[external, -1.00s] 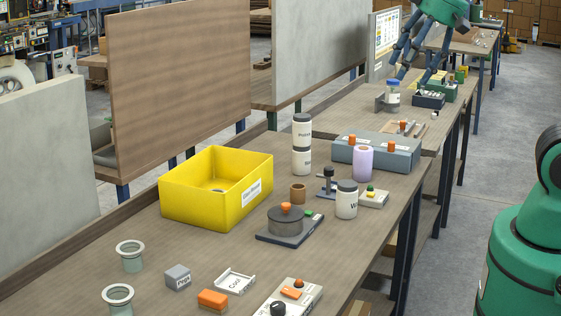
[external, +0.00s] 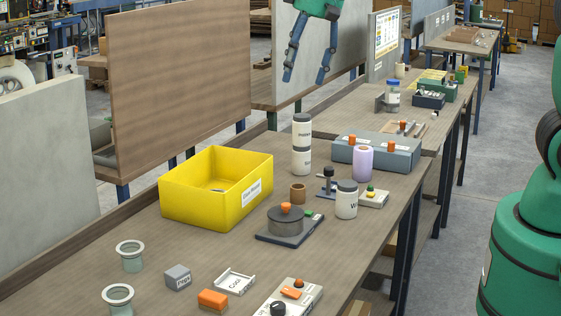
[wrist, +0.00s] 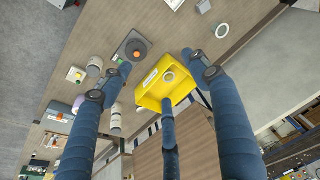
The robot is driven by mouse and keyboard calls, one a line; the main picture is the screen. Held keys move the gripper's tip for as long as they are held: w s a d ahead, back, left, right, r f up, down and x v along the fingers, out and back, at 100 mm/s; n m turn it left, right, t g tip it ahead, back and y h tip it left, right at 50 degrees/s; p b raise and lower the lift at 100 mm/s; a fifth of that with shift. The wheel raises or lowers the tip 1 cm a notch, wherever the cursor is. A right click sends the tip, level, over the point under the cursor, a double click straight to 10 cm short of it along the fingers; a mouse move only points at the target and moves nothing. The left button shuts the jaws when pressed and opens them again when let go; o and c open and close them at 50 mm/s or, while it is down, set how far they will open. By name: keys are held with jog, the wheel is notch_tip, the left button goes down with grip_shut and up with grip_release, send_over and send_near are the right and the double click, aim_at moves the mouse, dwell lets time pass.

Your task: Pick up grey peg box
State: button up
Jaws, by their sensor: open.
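The grey peg box (external: 178,277) is a small grey block with a lettered label on its front. It sits on the near bench, left of an orange block. My gripper (external: 305,80) is open and empty, high above the bench and behind the yellow bin, well away from the box. In the wrist view my open blue fingers (wrist: 157,65) spread around the view of the yellow bin. A small pale item (wrist: 203,6) at the top edge there may be the peg box; I cannot tell.
The yellow bin (external: 190,205) stands in mid-bench. Around the peg box are flanged cups (external: 131,257), the orange block (external: 212,299) and a white tray (external: 235,281). A round grey fixture (external: 286,222) and white bottles (external: 302,145) stand farther back. Upright panels (external: 180,90) line the left side.

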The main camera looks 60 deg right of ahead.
jog(key=w+a+f+p, duration=0.2)
jog(key=w+a+f, duration=0.35)
jog(key=w, duration=0.25)
jog(key=m+g+p, duration=0.1)
jog(key=g+p, duration=0.2)
jog(key=p, duration=0.1)
send_over(176, 270)
notch_tip(176, 270, down, 25)
jog(key=shift+d+r+h, duration=0.1)
jog(key=shift+h, duration=0.2)
notch_tip(176, 270, down, 9)
jog(key=shift+r, duration=0.2)
jog(key=shift+f, duration=0.1)
